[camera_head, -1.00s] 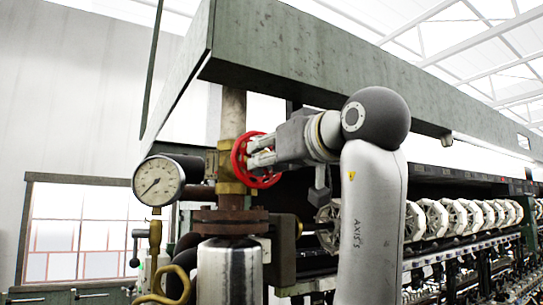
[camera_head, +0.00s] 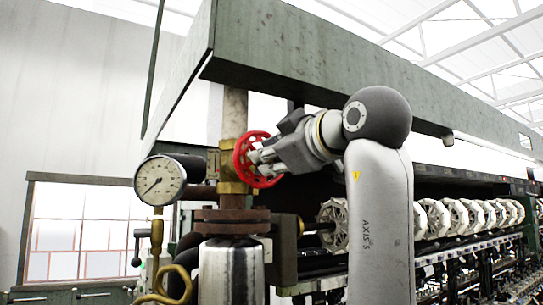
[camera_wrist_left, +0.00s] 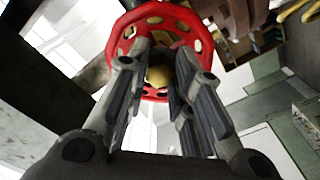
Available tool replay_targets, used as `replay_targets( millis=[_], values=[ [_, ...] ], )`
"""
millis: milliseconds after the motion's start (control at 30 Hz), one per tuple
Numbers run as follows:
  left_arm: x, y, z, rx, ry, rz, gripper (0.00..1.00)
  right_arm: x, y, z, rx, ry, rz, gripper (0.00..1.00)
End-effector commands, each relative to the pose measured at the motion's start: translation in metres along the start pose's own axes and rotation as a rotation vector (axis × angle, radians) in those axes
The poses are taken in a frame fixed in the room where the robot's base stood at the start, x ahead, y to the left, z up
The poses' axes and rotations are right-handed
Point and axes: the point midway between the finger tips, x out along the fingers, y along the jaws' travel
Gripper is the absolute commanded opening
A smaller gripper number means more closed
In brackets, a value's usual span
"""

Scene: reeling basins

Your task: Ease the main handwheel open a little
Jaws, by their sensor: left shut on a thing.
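The red main handwheel (camera_head: 241,158) sits on a brass valve body (camera_head: 229,172) on the vertical pipe in the head view. In the left wrist view the handwheel (camera_wrist_left: 116,40) shows as a round rim with holes and a brass-coloured hub (camera_wrist_left: 159,76) in its middle. My left gripper (camera_head: 264,160) is at the wheel's face, and its fingers (camera_wrist_left: 160,68) reach to either side of the hub. It is shut on the handwheel. The exact finger contact is partly hidden. My right gripper is in neither view.
A round pressure gauge (camera_head: 160,180) stands left of the valve. A rusty flange (camera_head: 232,222) and a shiny metal cylinder (camera_head: 230,272) are below it. A green metal beam (camera_head: 310,60) runs overhead. A row of pale reels (camera_head: 450,217) extends to the right.

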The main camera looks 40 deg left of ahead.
Motion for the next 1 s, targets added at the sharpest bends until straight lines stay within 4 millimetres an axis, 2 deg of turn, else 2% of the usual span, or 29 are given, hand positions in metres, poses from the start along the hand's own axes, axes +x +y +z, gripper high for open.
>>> replay_targets(
  millis=[500, 633, 867, 900, 1000],
  values=[
    [0.0, -0.0003, 0.0008, -0.623, -0.002, -0.001, 0.0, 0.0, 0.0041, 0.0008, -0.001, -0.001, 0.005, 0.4],
    [-0.0001, -0.0004, 0.001, -0.709, -0.002, -0.002, 0.0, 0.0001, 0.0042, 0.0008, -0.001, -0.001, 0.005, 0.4],
    [0.0, -0.0006, 0.0012, -0.724, -0.002, -0.003, 0.0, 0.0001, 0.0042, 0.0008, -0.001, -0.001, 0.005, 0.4],
    [0.0, -0.0006, 0.0013, -0.724, -0.002, -0.003, 0.24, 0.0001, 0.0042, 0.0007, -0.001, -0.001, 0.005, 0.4],
    [0.0, -0.0005, 0.0011, -0.723, -0.002, -0.002, 0.37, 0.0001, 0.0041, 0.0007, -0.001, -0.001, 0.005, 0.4]
  ],
)
